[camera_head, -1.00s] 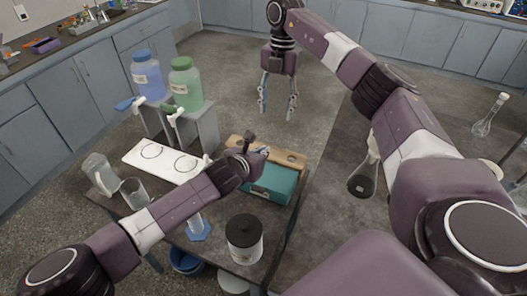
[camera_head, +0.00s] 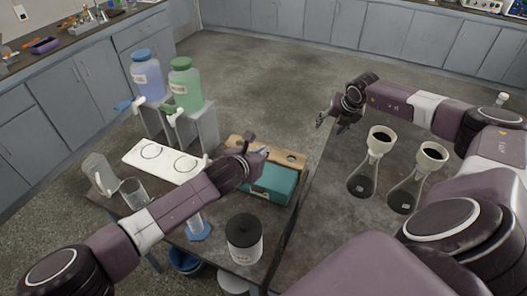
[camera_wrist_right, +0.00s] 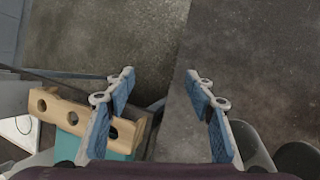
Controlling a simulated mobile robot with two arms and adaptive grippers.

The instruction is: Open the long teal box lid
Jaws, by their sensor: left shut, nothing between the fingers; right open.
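The long teal box (camera_head: 272,186) sits on the dark table, and its lid looks down. My right gripper (camera_head: 320,123) is beyond the box to the right, above the floor and the second table's edge. In the right wrist view its fingers (camera_wrist_right: 159,76) are spread with nothing between them.
A wooden rack with holes (camera_head: 290,158) stands right behind the box. A black-lidded jar (camera_head: 244,240) stands in front of it. Two flasks with funnels (camera_head: 365,178) (camera_head: 405,193) stand on the right table. A white tray (camera_head: 143,161) lies left.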

